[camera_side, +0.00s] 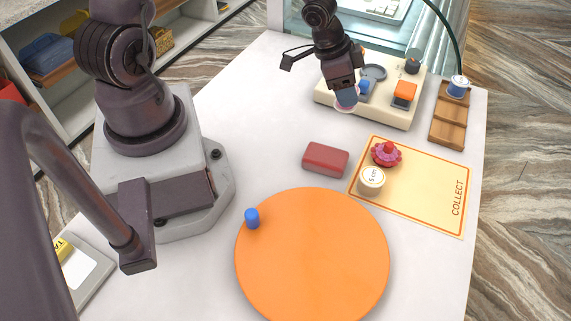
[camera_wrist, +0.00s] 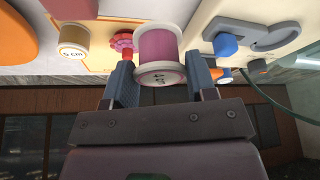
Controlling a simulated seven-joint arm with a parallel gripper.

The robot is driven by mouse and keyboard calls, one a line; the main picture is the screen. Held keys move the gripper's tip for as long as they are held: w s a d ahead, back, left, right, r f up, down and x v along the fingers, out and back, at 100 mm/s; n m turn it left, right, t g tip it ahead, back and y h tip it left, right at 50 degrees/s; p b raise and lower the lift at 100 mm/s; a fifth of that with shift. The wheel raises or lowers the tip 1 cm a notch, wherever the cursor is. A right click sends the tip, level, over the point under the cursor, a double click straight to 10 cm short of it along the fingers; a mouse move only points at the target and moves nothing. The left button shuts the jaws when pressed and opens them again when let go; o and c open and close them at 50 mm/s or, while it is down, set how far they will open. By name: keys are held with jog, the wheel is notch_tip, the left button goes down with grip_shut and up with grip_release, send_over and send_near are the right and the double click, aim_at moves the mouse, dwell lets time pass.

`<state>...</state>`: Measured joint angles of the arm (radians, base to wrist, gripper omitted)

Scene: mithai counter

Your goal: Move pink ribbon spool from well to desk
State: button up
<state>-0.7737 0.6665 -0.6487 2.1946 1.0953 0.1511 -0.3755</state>
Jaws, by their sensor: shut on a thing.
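The pink ribbon spool (camera_wrist: 158,45) has white end flanges and sits between my two fingers in the wrist view. My gripper (camera_wrist: 162,72) is shut on it. In the side view my gripper (camera_side: 346,94) is over the left front part of a cream board (camera_side: 395,117) with wells, with the spool (camera_side: 346,107) partly hidden at its fingertips. The spool appears raised above the board's surface, though its exact clearance cannot be told. The white desk (camera_side: 282,120) lies to the left and in front of the board.
An orange block (camera_side: 404,92), blue block (camera_side: 364,87) and grey dish (camera_side: 374,72) are on the board. A yellow COLLECT mat (camera_side: 425,205) bears a "5 cm" spool (camera_side: 372,181) and a red ruffled piece (camera_side: 386,154). A red block (camera_side: 326,159) and orange disc (camera_side: 312,255) occupy the desk.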

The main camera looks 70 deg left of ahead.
jog(key=shift+f, duration=4)
jog(key=shift+f, duration=0.1)
jog(key=o, duration=0.9)
